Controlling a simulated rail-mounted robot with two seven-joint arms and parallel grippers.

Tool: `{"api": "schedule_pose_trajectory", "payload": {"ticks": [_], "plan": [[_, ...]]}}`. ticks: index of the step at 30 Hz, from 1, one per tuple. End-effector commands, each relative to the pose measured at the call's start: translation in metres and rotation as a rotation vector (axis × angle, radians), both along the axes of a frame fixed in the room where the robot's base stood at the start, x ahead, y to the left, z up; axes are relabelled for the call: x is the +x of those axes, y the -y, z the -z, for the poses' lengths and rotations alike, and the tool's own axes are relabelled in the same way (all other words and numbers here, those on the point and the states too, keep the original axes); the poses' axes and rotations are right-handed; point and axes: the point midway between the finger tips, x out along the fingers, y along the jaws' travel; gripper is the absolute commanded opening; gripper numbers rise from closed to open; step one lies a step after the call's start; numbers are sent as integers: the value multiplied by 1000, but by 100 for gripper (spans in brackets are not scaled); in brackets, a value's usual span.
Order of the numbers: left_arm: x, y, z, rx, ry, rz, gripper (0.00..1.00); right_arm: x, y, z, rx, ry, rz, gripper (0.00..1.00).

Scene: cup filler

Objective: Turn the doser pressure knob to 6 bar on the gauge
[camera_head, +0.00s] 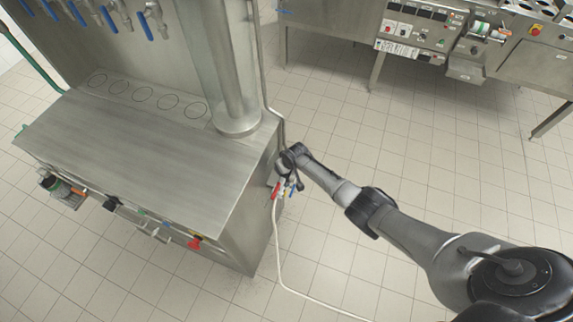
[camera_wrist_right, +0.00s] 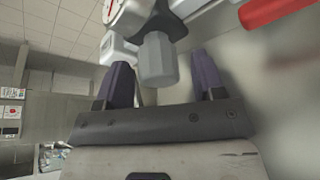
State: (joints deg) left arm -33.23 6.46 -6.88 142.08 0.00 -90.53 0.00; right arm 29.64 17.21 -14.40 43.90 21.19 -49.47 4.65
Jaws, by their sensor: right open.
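The doser pressure knob (camera_wrist_right: 157,60) is a grey, faceted knob below a dark regulator body in the right wrist view. A round white gauge (camera_wrist_right: 113,14) with a red mark sits beside it at the top edge, partly cut off; its reading is not legible. My right gripper (camera_wrist_right: 162,74) is open, with one dark finger on each side of the knob; I see gaps and cannot tell how deep the knob sits between them. In the head view my right gripper (camera_head: 288,172) is at the right side of the steel machine (camera_head: 140,150), hiding the knob. My left gripper is not in view.
A red part (camera_wrist_right: 268,12) is close by at the wrist view's upper right. In the head view a red-handled part (camera_head: 276,189) is by the gripper, and a pale hose (camera_head: 276,245) runs to the floor. A control panel (camera_head: 415,32) stands at the back right.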

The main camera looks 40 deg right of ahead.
Motion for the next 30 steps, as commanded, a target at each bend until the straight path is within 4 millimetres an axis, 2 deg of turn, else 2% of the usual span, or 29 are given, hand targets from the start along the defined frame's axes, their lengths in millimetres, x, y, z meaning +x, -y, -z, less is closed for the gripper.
{"api": "schedule_pose_trajectory", "payload": {"ticks": [5, 18, 24, 30], "plan": [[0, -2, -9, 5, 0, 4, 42, -4, 0, -13, 0, 1, 0, 63], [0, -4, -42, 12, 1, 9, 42, -33, -3, -81, -1, 2, -2, 63], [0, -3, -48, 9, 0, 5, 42, -43, -5, -107, -2, 2, -1, 63], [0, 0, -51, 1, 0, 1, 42, -50, -6, -122, 0, 1, 0, 63]]}}
